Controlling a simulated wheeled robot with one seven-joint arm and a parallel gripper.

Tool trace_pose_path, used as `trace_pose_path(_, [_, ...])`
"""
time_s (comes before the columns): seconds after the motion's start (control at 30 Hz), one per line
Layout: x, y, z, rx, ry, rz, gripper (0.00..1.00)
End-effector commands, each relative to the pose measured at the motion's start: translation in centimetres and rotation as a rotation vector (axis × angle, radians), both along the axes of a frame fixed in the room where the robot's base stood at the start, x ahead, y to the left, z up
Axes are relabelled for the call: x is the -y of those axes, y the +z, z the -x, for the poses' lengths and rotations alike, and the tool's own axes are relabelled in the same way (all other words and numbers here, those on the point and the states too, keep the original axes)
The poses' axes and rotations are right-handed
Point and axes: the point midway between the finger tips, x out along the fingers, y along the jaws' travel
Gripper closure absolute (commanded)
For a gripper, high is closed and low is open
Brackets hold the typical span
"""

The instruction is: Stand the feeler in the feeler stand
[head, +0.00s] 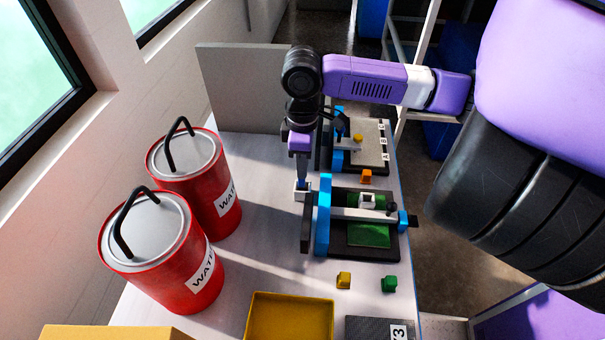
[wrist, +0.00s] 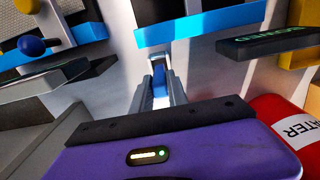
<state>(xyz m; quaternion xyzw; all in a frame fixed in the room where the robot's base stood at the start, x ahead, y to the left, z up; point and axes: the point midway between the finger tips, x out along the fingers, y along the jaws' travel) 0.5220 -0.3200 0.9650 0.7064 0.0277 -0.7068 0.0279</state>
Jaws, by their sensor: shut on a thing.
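My gripper (head: 301,180) points down at the left side of the blue-framed machine. In the wrist view its two grey fingers (wrist: 159,90) are shut on a slim blue piece, which I take to be the feeler (wrist: 159,80). A small white block (head: 302,192), perhaps the feeler stand, is right at the fingertips; it shows in the wrist view too (wrist: 154,51). The feeler's lower end is hidden, so I cannot tell whether it sits in the block or is apart from it.
The blue-framed machine (head: 323,215) with a green plate (head: 368,235) stands close right of my gripper. Two red water drums (head: 168,262) (head: 203,192) stand left. A yellow tray (head: 290,318) and small orange (head: 366,176), yellow (head: 343,280) and green (head: 389,284) blocks lie around.

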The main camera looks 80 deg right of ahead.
Motion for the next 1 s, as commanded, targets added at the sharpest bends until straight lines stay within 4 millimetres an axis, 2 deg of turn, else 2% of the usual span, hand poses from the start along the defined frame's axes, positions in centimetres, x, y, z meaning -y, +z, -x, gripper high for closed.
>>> trace_pose_path(0.3, [-0.1, -3.9, 0.0, -0.001, 0.0, -0.002, 1.0])
trace_pose_path(0.67, [0.0, -4.3, 0.0, 0.0, 0.0, -0.001, 1.0])
trace_pose_path(0.7, [0.0, -4.3, 0.0, 0.0, 0.0, -0.001, 0.79])
trace_pose_path(0.8, [0.0, -4.3, 0.0, 0.0, 0.0, -0.001, 0.59])
trace_pose_path(1.0, [0.0, -4.2, 0.0, 0.0, 0.0, -0.001, 0.59])
